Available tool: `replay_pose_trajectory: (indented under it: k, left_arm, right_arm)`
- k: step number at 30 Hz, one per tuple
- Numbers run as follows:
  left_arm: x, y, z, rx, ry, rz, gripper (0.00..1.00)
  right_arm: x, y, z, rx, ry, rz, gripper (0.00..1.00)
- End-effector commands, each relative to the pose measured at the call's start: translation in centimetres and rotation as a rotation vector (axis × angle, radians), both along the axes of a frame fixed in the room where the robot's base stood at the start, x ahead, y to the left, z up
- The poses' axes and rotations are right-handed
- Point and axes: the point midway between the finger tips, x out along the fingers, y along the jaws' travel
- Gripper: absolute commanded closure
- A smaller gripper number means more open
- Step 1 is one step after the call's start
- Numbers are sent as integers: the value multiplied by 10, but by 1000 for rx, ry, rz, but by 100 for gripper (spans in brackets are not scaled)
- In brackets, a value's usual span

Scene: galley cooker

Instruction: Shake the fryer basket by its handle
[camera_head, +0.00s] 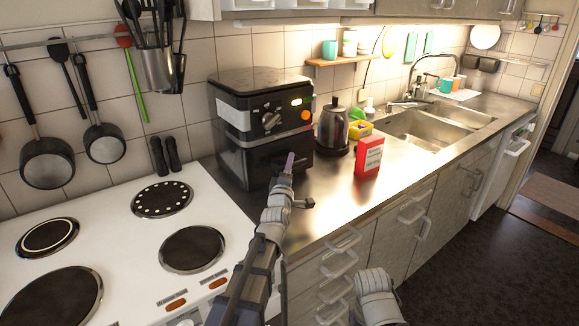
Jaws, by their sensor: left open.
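The fryer (262,115) is a black and steel box on the metal counter, with a dial and an orange light on its upper front. Its basket drawer (262,160) sits in the lower front and looks closed. My left gripper (288,163) is in front of the drawer, pointing at it, and overlaps the drawer's lower right part in this view. It is open and seems empty. The basket handle is hard to make out behind the gripper, and I cannot tell whether they touch. Only part of my right arm shows at the bottom edge; its gripper is out of view.
A white cooker (110,215) with round hotplates is at the left. A red box (369,156) and a kettle (333,127) stand right of the fryer. A sink (428,128) lies beyond. Pans and utensils hang on the wall. The counter's front strip is clear.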

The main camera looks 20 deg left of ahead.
Motion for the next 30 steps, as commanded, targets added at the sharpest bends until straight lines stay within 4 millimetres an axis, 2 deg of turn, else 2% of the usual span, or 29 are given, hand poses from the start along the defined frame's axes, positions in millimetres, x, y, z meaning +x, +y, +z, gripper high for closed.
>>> replay_pose_trajectory:
  k: [3,18,30]
  left_arm:
    - [-1,0,0,0,0,0,45]
    - [-1,0,0,0,1,0,100]
    - [-1,0,-1,0,2,-1,100]
  right_arm:
    - [0,0,0,0,0,0,50]
    - [0,0,0,0,0,0,50]
    - [0,0,0,0,0,0,50]
